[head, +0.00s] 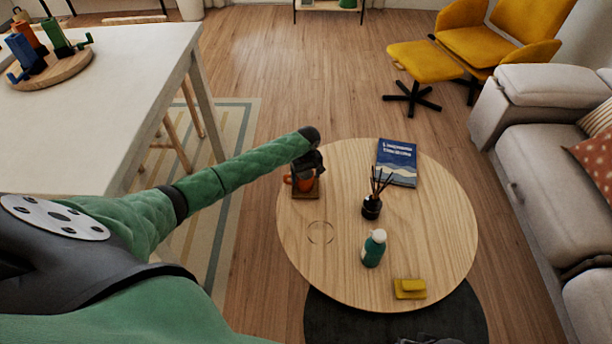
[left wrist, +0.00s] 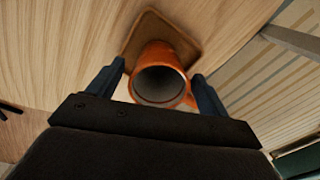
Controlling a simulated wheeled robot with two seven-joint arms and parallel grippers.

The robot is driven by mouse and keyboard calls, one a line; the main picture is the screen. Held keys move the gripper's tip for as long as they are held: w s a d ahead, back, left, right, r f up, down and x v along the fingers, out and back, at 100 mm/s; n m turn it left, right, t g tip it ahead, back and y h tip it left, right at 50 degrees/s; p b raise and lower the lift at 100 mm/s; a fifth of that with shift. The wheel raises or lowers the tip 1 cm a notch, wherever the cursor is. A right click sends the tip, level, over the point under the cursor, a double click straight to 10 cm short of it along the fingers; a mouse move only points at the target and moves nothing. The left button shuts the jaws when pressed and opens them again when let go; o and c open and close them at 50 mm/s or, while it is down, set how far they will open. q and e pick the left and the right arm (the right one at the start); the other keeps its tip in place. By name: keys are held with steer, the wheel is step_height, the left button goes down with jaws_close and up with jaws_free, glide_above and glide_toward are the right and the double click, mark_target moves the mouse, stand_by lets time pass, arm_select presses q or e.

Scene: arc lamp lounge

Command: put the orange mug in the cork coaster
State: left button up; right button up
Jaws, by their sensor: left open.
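The orange mug (head: 304,185) stands on the square brown cork coaster (head: 306,195) at the left side of the round wooden table. Its handle points left in the head view. My left gripper (head: 309,168) is over the mug and hides part of it. In the left wrist view the mug (left wrist: 154,53) shows its open, empty mouth towards me, with the coaster (left wrist: 172,28) under its base. The open fingers of my left gripper (left wrist: 160,88) are on either side of the mug, with gaps visible. My right gripper is not in view.
On the round table (head: 345,275) are a black reed diffuser (head: 371,208), a blue book (head: 396,163), a green bottle (head: 374,249) and a yellow item (head: 410,289). A faint ring mark (head: 320,233) lies nearer me. A white table (head: 110,120) is at left, a sofa (head: 540,160) at right.

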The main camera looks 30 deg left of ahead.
arm_select(q)
step_height(320, 180, up, 11)
steer(key=s+d+f+m+h, duration=0.1)
steer(key=s+d+f+m, duration=0.3)
steer(key=s+d, duration=0.6)
steer(key=s+d+f+m+h, duration=0.1)
steer(key=s+d+f+m, duration=0.2)
steer(key=s+d, duration=0.7)
steer(key=s+d+r+m+t, duration=0.1)
steer(key=s+d+r+m, duration=0.1)
steer(key=s, duration=1)
steer(key=s+d+r+m+t, duration=0.2)
steer(key=s+r, duration=0.3)
steer(key=s, duration=0.7)
steer(key=shift+d+r+m+h+b, duration=0.2)
steer(key=shift+m+h+b, duration=0.1)
steer(key=shift+m+b, duration=0.25)
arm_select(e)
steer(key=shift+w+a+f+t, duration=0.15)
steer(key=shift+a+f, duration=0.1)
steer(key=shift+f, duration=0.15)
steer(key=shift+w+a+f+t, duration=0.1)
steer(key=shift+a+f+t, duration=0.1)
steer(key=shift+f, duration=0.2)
arm_select(q)
steer(key=shift+s, duration=0.1)
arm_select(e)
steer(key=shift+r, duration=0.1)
